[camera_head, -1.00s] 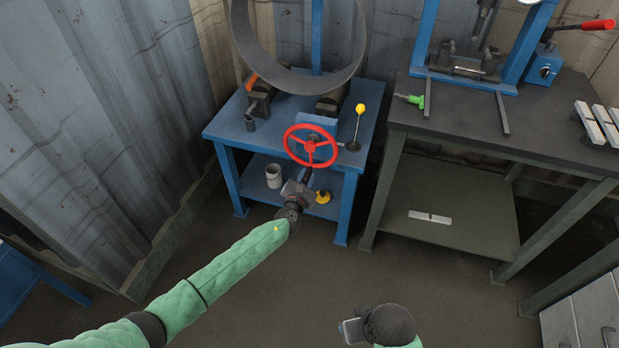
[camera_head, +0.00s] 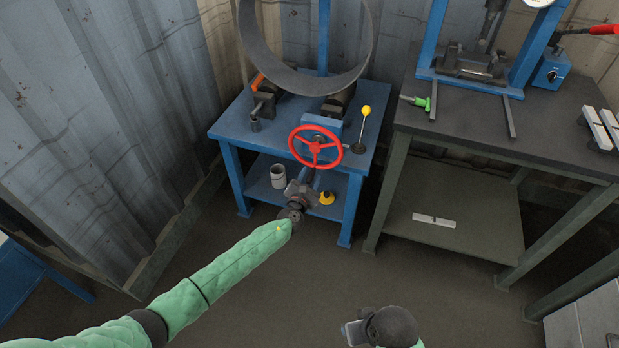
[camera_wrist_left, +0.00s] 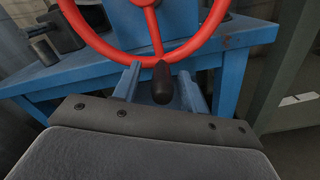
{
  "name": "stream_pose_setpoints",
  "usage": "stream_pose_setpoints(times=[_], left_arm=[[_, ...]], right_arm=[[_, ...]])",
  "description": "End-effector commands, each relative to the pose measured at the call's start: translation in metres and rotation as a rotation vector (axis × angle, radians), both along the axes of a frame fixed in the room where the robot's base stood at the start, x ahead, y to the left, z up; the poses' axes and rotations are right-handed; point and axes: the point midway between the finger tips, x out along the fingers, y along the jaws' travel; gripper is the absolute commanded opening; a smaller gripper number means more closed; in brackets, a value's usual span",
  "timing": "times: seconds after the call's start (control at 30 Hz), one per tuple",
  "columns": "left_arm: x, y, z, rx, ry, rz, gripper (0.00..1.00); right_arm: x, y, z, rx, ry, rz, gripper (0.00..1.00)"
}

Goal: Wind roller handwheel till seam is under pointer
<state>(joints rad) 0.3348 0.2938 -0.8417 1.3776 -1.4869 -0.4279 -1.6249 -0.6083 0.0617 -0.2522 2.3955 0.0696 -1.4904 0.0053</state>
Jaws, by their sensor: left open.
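The red handwheel (camera_head: 315,146) is on the front of a blue roller stand (camera_head: 226,131), and also shows in the left wrist view (camera_wrist_left: 157,52). A large grey pipe ring (camera_head: 300,80) rests upright on the rollers above it. I cannot make out a seam on it. An orange piece (camera_head: 257,82) stands at the ring's left; I cannot tell if it is the pointer. My left gripper (camera_wrist_left: 160,88) is open, its fingers on either side of the wheel's black handle (camera_wrist_left: 162,84), apart from it as far as I see. My right gripper (camera_head: 354,332) is low in the head view, away from the stand.
A yellow-knobbed lever (camera_head: 366,111) stands right of the wheel. A white cup (camera_head: 278,176) and a yellow item (camera_head: 326,198) are on the lower shelf. A dark workbench (camera_head: 480,127) with a blue press stands at the right. Open floor lies in front.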

Motion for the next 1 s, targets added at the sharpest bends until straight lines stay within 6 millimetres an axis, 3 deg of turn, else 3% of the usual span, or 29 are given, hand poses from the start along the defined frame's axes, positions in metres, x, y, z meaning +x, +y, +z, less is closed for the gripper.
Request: stream_pose_setpoints(times=[0.53,1.0], left_arm=[[-0.064,0.022,-0.001,0.000,0.000,0.001,0.42],[-0.073,0.025,0.000,0.000,0.000,0.001,0.42]], right_arm=[[0.005,0.005,-0.004,0.014,-0.017,0.001,0.36],[0.007,0.007,-0.004,0.016,-0.024,0.004,0.36]])
